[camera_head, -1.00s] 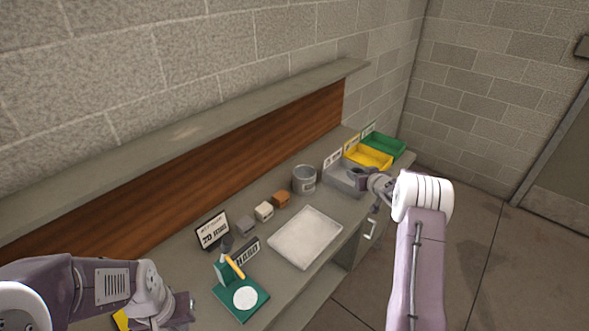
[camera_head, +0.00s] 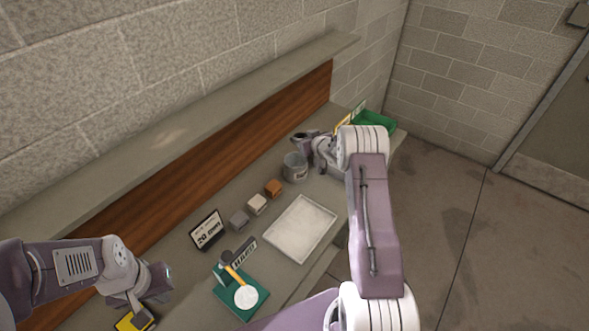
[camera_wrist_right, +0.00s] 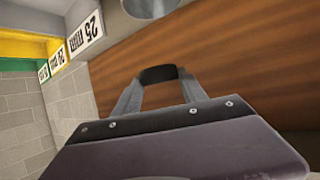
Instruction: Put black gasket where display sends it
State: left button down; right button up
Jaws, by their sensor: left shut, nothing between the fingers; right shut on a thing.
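My right gripper (camera_head: 303,137) is shut on the black gasket (camera_wrist_right: 158,74), a short dark ring between its fingertips in the right wrist view. In the head view it is held up near the grey metal can (camera_head: 295,167). The small display (camera_head: 207,230) at the back of the bench seems to read "20 mm". Of the bins, the green bin (camera_head: 378,123) shows clearly; my right arm hides most of the others. The right wrist view shows grey, yellow (camera_wrist_right: 55,58) and green bins; the grey one's label (camera_wrist_right: 86,33) reads "25 mm". My left gripper (camera_head: 148,312) is shut and empty at the lower left.
A white tray (camera_head: 300,229) lies at the bench's front edge. Grey, white and orange blocks (camera_head: 273,188) stand behind it. A green stand with a white disc (camera_head: 246,297) and a yellow object (camera_head: 134,321) are nearer. A ledge (camera_head: 180,134) runs along the wall.

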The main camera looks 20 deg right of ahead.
notch_tip(320, 180, down, 6)
jog(key=b, duration=0.4)
jog(key=shift+w+r, duration=0.15)
jog(key=shift+r, duration=0.05)
jog(key=o, duration=1.6)
jog(key=b+v, duration=0.2)
jog(key=v, duration=0.7)
jog(key=shift+d, duration=0.1)
